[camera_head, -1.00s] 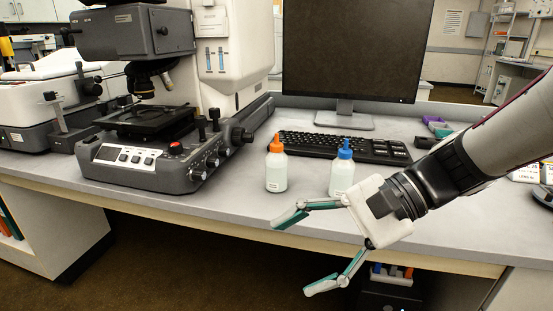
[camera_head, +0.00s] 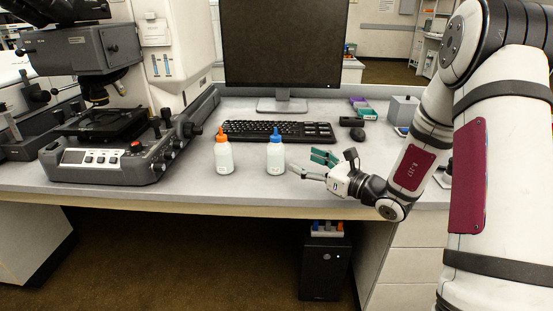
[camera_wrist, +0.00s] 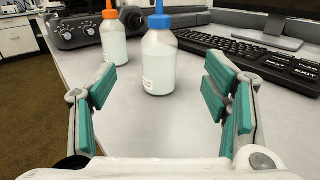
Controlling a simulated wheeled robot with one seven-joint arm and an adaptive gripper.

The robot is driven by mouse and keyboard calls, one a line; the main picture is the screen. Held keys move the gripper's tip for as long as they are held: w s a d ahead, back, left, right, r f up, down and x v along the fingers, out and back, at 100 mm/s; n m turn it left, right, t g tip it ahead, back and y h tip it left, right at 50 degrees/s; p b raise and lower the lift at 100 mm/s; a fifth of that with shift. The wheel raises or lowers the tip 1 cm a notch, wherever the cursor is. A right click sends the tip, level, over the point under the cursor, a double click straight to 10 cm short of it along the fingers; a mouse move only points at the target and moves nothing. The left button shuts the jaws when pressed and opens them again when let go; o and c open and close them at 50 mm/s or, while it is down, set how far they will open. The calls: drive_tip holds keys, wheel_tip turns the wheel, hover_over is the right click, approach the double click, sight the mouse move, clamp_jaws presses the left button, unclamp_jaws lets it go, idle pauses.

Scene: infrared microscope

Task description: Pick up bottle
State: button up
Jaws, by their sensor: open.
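A white bottle with a blue cap (camera_head: 275,158) stands upright on the desk. A white bottle with an orange cap (camera_head: 223,156) stands upright to its left. My gripper (camera_head: 318,163) is open and empty, just right of the blue-capped bottle. In the wrist view, the blue-capped bottle (camera_wrist: 159,62) stands ahead of the spread teal fingers (camera_wrist: 165,95), apart from them and roughly centred between them. The orange-capped bottle (camera_wrist: 113,42) is farther off, partly behind the left finger.
A microscope (camera_head: 110,145) stands at the left. A keyboard (camera_head: 278,131) and monitor (camera_head: 282,45) are behind the bottles. A mouse (camera_head: 357,134) and small coloured boxes (camera_head: 362,108) lie to the right. The desk's front edge (camera_head: 200,203) is near the bottles.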

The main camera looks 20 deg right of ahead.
sight(283, 151)
drive_tip(key=b+x, duration=0.2)
drive_tip(key=x, duration=0.9)
drive_tip(key=shift+w+a, duration=0.15)
drive_tip(key=shift+w, duration=0.15)
drive_tip(key=c, duration=1.5)
drive_tip(key=shift+r, duration=0.1)
